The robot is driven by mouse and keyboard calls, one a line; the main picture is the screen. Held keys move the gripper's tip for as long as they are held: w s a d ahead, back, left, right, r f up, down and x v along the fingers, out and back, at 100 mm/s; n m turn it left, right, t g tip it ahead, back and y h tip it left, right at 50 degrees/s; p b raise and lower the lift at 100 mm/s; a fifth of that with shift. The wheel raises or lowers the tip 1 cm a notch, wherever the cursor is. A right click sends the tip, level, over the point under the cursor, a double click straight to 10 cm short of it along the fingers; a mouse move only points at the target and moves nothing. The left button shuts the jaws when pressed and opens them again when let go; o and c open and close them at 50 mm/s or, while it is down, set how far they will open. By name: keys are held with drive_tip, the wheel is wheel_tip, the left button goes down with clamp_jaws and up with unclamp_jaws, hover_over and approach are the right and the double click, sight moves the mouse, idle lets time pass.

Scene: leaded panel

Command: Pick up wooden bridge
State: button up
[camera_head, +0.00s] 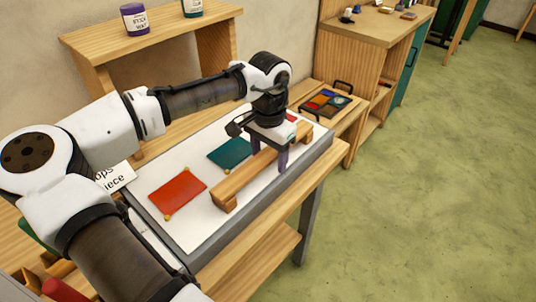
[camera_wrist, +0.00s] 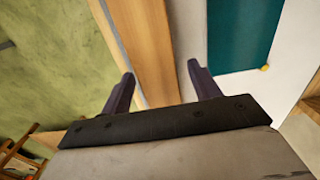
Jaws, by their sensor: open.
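The wooden bridge (camera_head: 236,184) is a long pale wooden bar with feet at its ends. It stands slanting across the white board (camera_head: 207,226), near the board's right side. My gripper (camera_head: 269,159) is over the bridge, pointing down, with one purple finger on each side of it. In the wrist view the bridge (camera_wrist: 145,38) runs between the two open fingers (camera_wrist: 162,84). I cannot tell whether either finger touches it.
A red panel (camera_head: 178,193) and a teal panel (camera_head: 230,154) lie on the board left of the bridge. A tray of coloured pieces (camera_head: 325,103) sits behind. A wooden shelf (camera_head: 140,45) with jars stands at the back. Open green floor (camera_head: 430,180) lies to the right.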

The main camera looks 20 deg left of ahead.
sight(269, 152)
drive_tip(key=shift+f, duration=0.3)
drive_tip(key=c, duration=1.2)
drive_tip(key=shift+o, duration=0.2)
drive_tip(key=shift+r, duration=0.1)
wheel_tip(269, 152, up, 20)
drive_tip(key=b, duration=0.2)
